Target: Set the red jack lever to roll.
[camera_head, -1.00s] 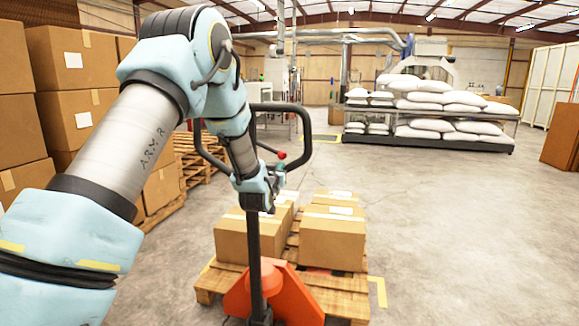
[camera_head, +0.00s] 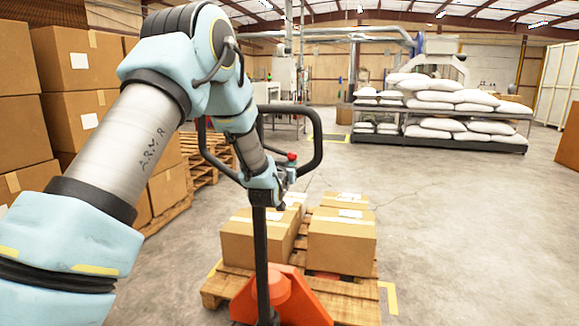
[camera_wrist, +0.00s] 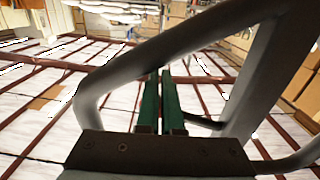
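The red knob of the jack lever (camera_head: 291,156) shows inside the right loop of the black jack handle (camera_head: 318,150) in the head view. My gripper (camera_head: 281,200) is at the handle, just below and beside the knob; its fingertips are small and partly hidden there. In the wrist view, my two green fingers (camera_wrist: 160,105) lie nearly parallel with a narrow gap, framed by the grey handle bars (camera_wrist: 185,50). A dark rod (camera_wrist: 203,122) runs from beside the right finger toward the handle. No red knob shows there, and I cannot tell whether the fingers grip the lever.
The orange pallet jack (camera_head: 285,297) stands at a wooden pallet (camera_head: 352,297) carrying cardboard boxes (camera_head: 341,240). Stacked boxes (camera_head: 75,70) fill the left side. A rack of white sacks (camera_head: 440,137) stands at the back. The concrete floor (camera_head: 470,230) to the right is clear.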

